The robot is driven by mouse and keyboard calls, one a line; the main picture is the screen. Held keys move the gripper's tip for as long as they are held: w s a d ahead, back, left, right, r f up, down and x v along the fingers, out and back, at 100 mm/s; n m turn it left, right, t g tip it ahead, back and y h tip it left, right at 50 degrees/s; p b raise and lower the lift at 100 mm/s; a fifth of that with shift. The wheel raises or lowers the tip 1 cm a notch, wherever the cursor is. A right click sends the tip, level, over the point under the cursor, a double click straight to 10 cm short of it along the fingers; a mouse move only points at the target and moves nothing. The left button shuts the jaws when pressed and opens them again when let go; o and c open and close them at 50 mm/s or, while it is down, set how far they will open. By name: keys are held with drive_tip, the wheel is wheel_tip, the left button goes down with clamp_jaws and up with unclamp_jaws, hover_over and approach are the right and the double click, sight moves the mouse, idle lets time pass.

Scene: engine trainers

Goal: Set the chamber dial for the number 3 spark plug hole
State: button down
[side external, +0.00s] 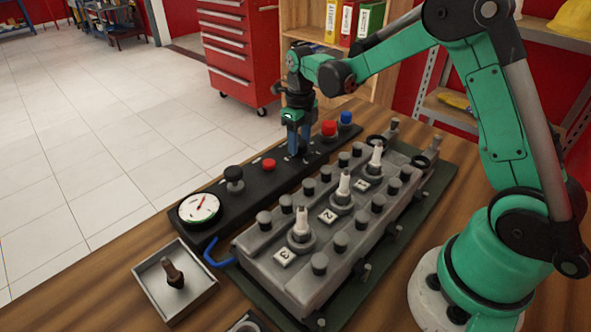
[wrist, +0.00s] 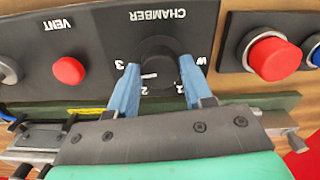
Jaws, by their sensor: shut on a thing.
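The black chamber dial (wrist: 160,66) is in the wrist view on a dark panel, under the word CHAMBER, ringed by the marks 3, 2, 1 and W. Its white pointer line points left, toward the side with 3 and 2; the exact setting is hard to tell. My gripper (wrist: 159,84) has its blue fingers on both sides of the dial, shut on it. In the side view my gripper (side external: 299,153) reaches down to the panel and hides the dial.
A tray (side external: 150,292) holds a dark part.

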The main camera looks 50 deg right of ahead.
sight(300, 143)
drive_tip(key=shift+m, duration=0.6)
drive_tip(key=shift+c, duration=1.7)
unclamp_jaws()
drive_tip(key=shift+r, duration=2.85)
